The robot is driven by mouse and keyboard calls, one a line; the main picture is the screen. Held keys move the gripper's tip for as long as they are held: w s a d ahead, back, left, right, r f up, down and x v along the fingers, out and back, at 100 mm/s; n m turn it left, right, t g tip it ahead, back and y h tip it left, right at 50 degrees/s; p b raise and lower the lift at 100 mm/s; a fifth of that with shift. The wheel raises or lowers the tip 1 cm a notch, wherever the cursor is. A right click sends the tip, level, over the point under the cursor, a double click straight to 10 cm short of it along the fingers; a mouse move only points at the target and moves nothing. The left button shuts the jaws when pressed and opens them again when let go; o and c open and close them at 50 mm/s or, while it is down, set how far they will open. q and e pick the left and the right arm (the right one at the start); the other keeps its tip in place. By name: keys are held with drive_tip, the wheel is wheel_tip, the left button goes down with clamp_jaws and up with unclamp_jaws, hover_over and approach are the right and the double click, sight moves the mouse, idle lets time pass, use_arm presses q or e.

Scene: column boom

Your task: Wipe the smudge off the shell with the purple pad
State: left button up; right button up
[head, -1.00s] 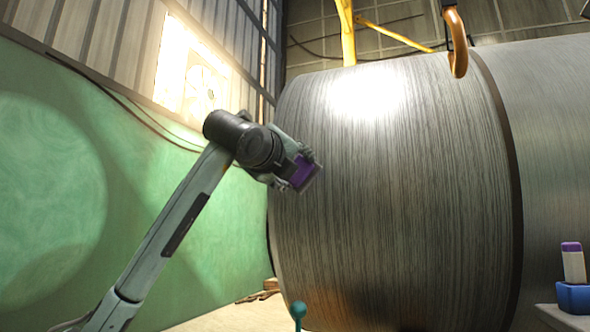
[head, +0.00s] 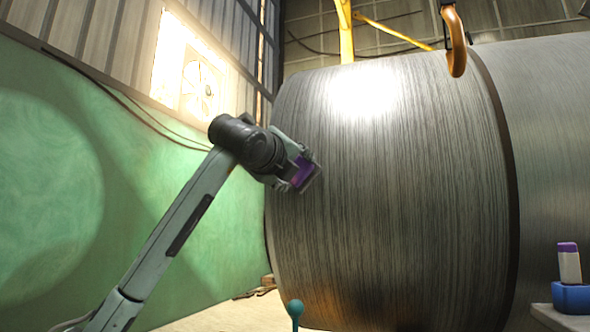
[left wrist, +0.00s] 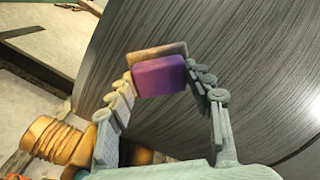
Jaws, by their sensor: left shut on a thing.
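The shell (head: 400,190) is a large grey, streaked metal cylinder filling the middle and right of the head view. It also fills much of the left wrist view (left wrist: 255,60). My left gripper (head: 296,172) is shut on the purple pad (head: 303,170), at the shell's left side. In the left wrist view the purple pad (left wrist: 160,76) sits between the fingertips, with a brown layer on its far side. I cannot tell whether the pad touches the shell. No smudge is clearly visible; brownish tones low on the shell may be reflection. My right gripper is out of view.
A white bottle with a purple cap (head: 569,263) stands in a blue holder (head: 572,297) on a ledge at lower right. An orange hook (head: 456,42) hangs over the shell top. A teal knob (head: 295,309) stands at the bottom. A green wall (head: 60,190) is at left.

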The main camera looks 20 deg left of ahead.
sight(318, 171)
use_arm(q)
drive_tip(key=shift+s+d, duration=0.15)
drive_tip(key=shift+d, duration=1.75)
drive_tip(key=shift+d+b, duration=0.1)
drive_tip(key=shift+b, duration=0.25)
drive_tip(key=shift+w+a, duration=0.2)
drive_tip(key=shift+a, duration=0.85)
drive_tip(key=shift+w+a, duration=0.15)
drive_tip(key=shift+a, duration=0.9)
drive_tip(key=shift+b, duration=0.3)
drive_tip(key=s+b, duration=0.1)
drive_tip(key=s, duration=0.5)
